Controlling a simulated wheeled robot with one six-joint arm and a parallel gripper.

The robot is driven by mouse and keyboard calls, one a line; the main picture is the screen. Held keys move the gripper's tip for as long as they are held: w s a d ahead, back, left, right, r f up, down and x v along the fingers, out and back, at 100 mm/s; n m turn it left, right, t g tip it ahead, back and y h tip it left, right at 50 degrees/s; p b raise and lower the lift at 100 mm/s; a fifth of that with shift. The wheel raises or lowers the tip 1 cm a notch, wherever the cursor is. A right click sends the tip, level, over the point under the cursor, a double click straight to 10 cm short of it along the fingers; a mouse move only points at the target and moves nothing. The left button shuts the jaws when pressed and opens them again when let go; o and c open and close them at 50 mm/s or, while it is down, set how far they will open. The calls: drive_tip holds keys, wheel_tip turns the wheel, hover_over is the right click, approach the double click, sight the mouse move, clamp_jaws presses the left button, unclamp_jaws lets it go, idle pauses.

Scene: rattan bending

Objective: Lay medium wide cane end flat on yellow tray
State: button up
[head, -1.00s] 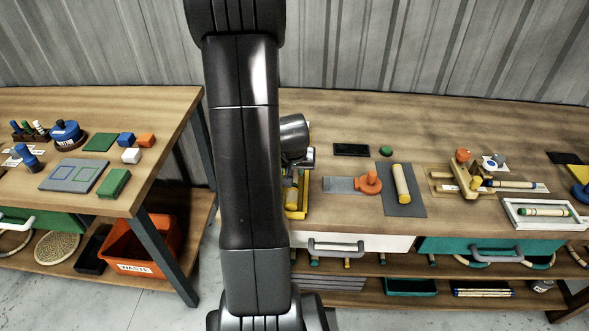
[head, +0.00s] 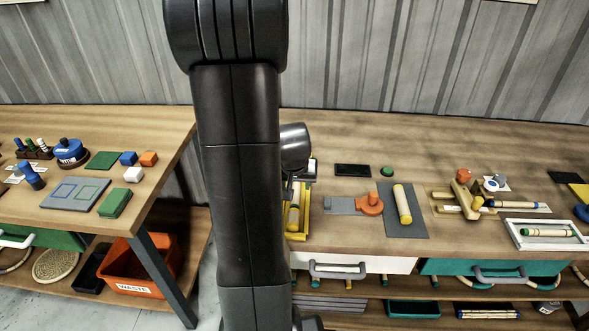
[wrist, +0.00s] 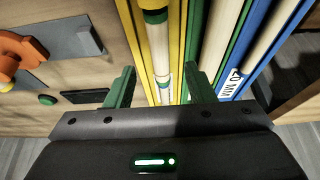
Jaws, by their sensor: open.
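The yellow tray (head: 306,218) stands on the bench just right of my arm; its yellow wall (wrist: 134,40) also shows in the wrist view. A pale cane with a green band (wrist: 157,40) lies lengthwise in the tray, and part of it (head: 293,218) shows in the head view. My gripper (wrist: 160,85) is open, with its green fingers on either side of the cane's near end and visible gaps between. Whether that end touches the tray floor is unclear. In the head view my arm hides part of the tray and the fingers.
Green (wrist: 217,50) and blue (wrist: 246,60) trays with canes stand right of the yellow one in the wrist view. An orange knobbed tool (head: 370,203) and a grey mat (head: 404,226) with a cane lie nearby. A white drawer (head: 350,264) is below.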

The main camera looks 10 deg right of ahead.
drive_tip(key=d+v, duration=0.1)
drive_tip(key=v, duration=0.7)
drive_tip(key=shift+a+r, duration=0.4)
drive_tip(key=shift+a, duration=0.15)
